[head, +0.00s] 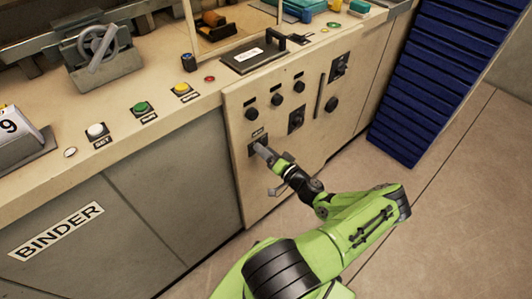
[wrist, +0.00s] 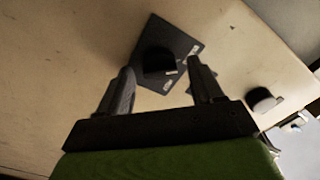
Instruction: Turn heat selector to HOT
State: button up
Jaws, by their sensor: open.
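A black selector knob (wrist: 158,62) on a dark square plate (wrist: 182,44) shows in the wrist view, with small light marks on the plate. My gripper (head: 266,153) is open, with one finger to each side of the knob in the wrist view. I cannot tell whether the fingers touch it. In the head view my gripper is in front of the plate (head: 254,138) at the lower left of the cream control panel and hides most of the knob. The plate's lettering is too small to read, so HOT cannot be made out.
The panel (head: 262,195) also carries a selector (head: 296,120), several round knobs and a vertical handle (head: 319,96). Another knob (wrist: 262,100) is near my right finger in the wrist view. Buttons line the counter above. Blue slats (head: 430,85) stand right. The floor in front is clear.

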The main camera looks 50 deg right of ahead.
jog(key=shift+c, duration=0.5)
jog(key=c, duration=1)
jog(key=shift+o, duration=0.2)
jog(key=shift+f+m+p, duration=0.1)
jog(key=shift+m+p, duration=0.25)
jog(key=shift+m, duration=7.55)
jog(key=o, duration=1.1)
jog(key=shift+c, duration=0.2)
